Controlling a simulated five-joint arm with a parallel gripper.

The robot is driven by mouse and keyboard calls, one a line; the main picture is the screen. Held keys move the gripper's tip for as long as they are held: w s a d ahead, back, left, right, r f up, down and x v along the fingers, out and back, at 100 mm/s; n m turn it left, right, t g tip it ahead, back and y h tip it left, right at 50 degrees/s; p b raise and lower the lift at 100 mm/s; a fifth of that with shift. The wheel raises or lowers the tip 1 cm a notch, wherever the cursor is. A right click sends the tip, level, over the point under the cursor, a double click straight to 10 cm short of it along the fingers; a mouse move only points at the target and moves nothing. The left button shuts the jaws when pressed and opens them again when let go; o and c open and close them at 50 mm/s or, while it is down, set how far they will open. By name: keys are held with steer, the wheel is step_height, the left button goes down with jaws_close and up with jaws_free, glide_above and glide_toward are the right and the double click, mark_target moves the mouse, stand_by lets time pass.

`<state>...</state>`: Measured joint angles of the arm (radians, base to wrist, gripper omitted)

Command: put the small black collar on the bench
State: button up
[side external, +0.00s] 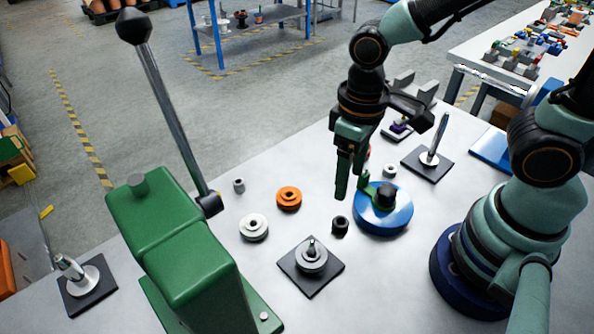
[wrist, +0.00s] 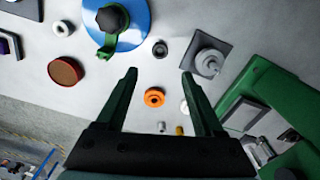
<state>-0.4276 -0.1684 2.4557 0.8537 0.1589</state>
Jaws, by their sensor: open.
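The small black collar (side external: 340,225) lies on the bench (side external: 300,240) between the blue disc and the dark square plate with grey pulleys. In the wrist view the collar (wrist: 160,49) shows as a small dark ring beyond my fingertips, roughly midway between their lines. My gripper (side external: 350,190) is above the bench, fingers pointing down, behind the collar in the side view. In the wrist view my gripper (wrist: 159,71) has its fingers wide apart with nothing held between them.
The blue disc (side external: 372,218) with a green clamp and black knob is right of the collar. The grey pulley stack (side external: 312,258) stands to its left. An orange pulley (side external: 289,197), a white pulley (side external: 253,226) and a green lever machine (side external: 165,240) are farther left.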

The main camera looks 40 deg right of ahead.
steer(key=w+d+r+m+t, duration=0.1)
steer(key=w+d+r+t, duration=0.1)
steer(key=d+r, duration=0.3)
steer(key=w+d+r+m+t, duration=0.2)
steer(key=d+r+t, duration=0.1)
steer(key=d+r, duration=0.3)
steer(key=shift+w+r+t, duration=0.25)
steer(key=shift+r+t, duration=0.05)
steer(key=shift+r, duration=0.35)
